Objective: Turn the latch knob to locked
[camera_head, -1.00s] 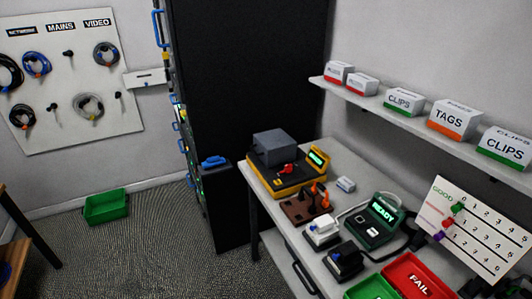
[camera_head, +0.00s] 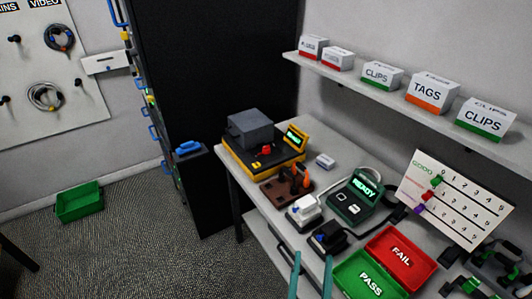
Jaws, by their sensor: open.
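A small red knob (camera_head: 266,150) sits on the front of a yellow and black device (camera_head: 281,164) at the far left of the bench; it looks like the latch knob. Its setting is too small to read. A grey box-shaped block (camera_head: 250,129) stands on the device behind the knob. A small green-lit display (camera_head: 295,137) is at its right, its text unclear. My gripper (camera_head: 312,258) shows as two teal fingers at the bottom edge, apart and empty. It is in front of the bench, well short of the knob.
On the bench are a brown stand (camera_head: 285,189), a white switch unit (camera_head: 304,213), a black one (camera_head: 328,238), a green READY tester (camera_head: 356,197), and FAIL (camera_head: 428,262) and PASS (camera_head: 345,281) trays. A shelf (camera_head: 390,92) overhangs the back. Floor left of the bench is open around a green bin (camera_head: 79,202).

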